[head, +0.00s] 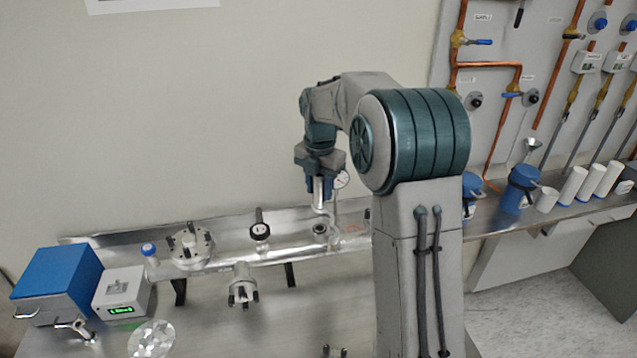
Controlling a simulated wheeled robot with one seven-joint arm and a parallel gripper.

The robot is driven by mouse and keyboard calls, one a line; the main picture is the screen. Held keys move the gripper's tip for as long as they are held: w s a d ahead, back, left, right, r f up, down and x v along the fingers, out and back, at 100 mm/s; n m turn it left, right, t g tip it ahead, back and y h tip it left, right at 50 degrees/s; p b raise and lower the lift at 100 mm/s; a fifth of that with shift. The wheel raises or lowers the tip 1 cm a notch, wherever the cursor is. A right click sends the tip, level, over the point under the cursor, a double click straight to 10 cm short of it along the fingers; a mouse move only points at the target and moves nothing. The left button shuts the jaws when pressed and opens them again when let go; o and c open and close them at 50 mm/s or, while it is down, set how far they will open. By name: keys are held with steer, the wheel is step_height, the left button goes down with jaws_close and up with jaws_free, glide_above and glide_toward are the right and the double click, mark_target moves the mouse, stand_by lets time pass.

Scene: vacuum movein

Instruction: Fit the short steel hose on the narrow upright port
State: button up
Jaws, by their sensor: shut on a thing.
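My gripper (320,198) points down over the back of the metal bench, right of the picture's middle. It is shut on a slim silvery piece, which looks like the short steel hose (329,213); the fingers hide much of it and its ends are hard to make out. Just below is a short upright port with a dark ring (320,229) on the steel manifold. A taller upright fitting with a black collar (260,231) stands to its left. I cannot tell which is the narrow port, or whether the hose touches either one.
A round gauge (341,180) stands close behind my gripper. A flanged chamber (189,245), a grey box with green display (123,292) and a blue box (57,286) are at left. Blue flasks (518,190) stand at right. My arm hides the bench's middle right.

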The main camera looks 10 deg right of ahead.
mark_target(320, 207)
step_height(320, 207, down, 4)
steer(key=b, duration=0.3)
steer(key=shift+f, duration=0.2)
steer(key=shift+f+b, duration=0.4)
steer(key=shift+f, duration=0.25)
steer(key=shift+f, duration=0.55)
stand_by(1.5)
stand_by(0.3)
steer(key=o, duration=1.1)
steer(key=shift+r, duration=0.1)
step_height(320, 207, up, 14)
steer(key=shift+f+b, duration=0.25)
steer(key=shift+b, duration=0.2)
steer(key=shift+r, duration=0.1)
